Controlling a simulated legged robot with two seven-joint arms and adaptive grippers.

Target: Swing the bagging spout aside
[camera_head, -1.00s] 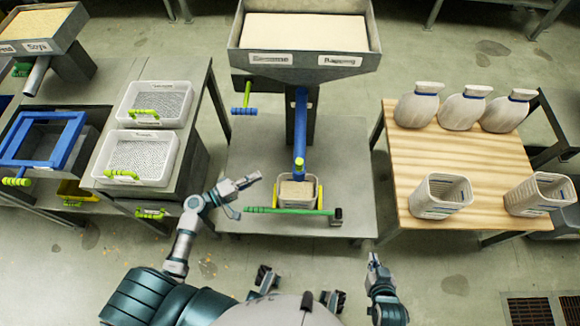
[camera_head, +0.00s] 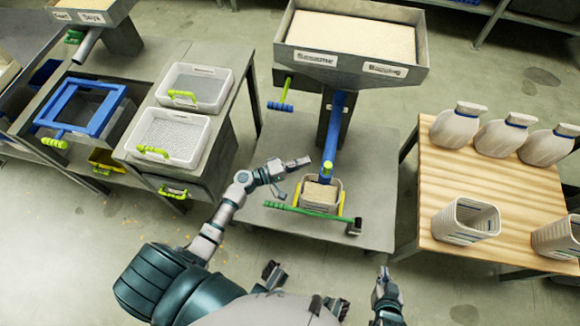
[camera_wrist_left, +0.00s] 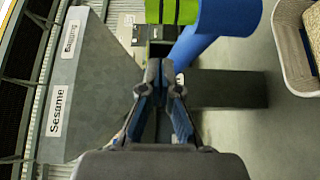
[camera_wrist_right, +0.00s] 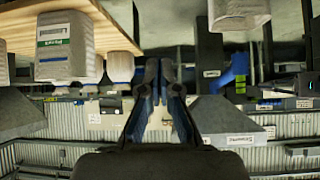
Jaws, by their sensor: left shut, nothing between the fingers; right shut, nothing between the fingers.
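The bagging spout is a blue tube (camera_head: 336,128) running down the grey post under the hopper labelled Sesame and Bagging (camera_head: 350,62). Its lower end has a yellow-green tip and sits over a white container of grain (camera_head: 321,192). My left gripper (camera_head: 303,163) is shut and empty, just left of the spout's lower end, apparently with a small gap. In the left wrist view the spout (camera_wrist_left: 228,18) and its green part (camera_wrist_left: 172,11) lie just beyond the fingertips (camera_wrist_left: 160,68). My right gripper (camera_head: 384,273) is shut and empty, low in front of the press table.
A green-handled bar (camera_head: 308,215) crosses in front of the container. A wooden table (camera_head: 440,190) with white jugs and baskets stands right. A bench with trays and a blue frame (camera_head: 82,108) stands left.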

